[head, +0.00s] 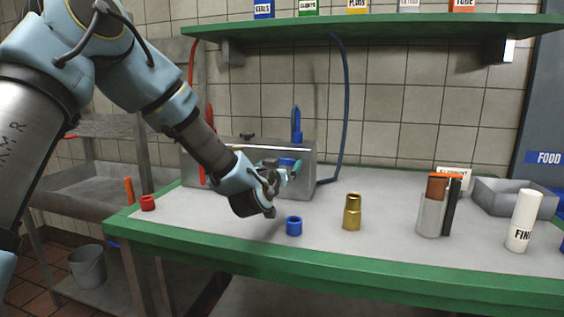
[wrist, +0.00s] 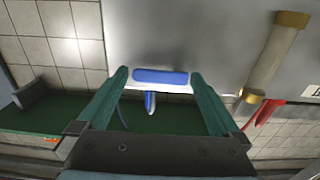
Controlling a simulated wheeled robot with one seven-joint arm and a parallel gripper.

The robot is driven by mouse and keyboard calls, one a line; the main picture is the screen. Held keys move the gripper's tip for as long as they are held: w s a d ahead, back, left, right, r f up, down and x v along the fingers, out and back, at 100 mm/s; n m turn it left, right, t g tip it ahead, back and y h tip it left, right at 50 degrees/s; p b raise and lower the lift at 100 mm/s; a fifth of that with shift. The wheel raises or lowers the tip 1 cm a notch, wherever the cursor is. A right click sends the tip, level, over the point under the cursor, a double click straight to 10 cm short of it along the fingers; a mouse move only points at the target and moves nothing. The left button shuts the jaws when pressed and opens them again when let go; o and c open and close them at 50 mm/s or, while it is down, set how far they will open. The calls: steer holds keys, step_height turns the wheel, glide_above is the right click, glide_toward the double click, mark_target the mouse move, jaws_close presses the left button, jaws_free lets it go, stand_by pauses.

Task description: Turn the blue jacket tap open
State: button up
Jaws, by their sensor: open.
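In the wrist view, a blue bar-shaped handle (wrist: 160,76), which looks like the blue jacket tap, lies crosswise between the tips of my two green fingers. A pale strip and a smaller blue upright part (wrist: 150,102) show just below it. My gripper (wrist: 158,82) is open around the bar, one finger at each end; I cannot tell if they touch it. In the head view, my gripper (head: 289,168) is at the front right of the grey metal box (head: 225,160), largely hiding the tap. A blue fitting (head: 296,123) stands upright at the top of the box.
A blue collar (head: 294,226) stands on the green-edged table (head: 400,259) just below my gripper, with a brass fitting (head: 352,212) to its right. A steel cup (head: 432,216) and white bottle (head: 523,221) stand further right.

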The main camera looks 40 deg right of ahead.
steer(key=shift+w+d, duration=0.1)
steer(key=shift+d, duration=0.1)
steer(key=c, duration=1.1)
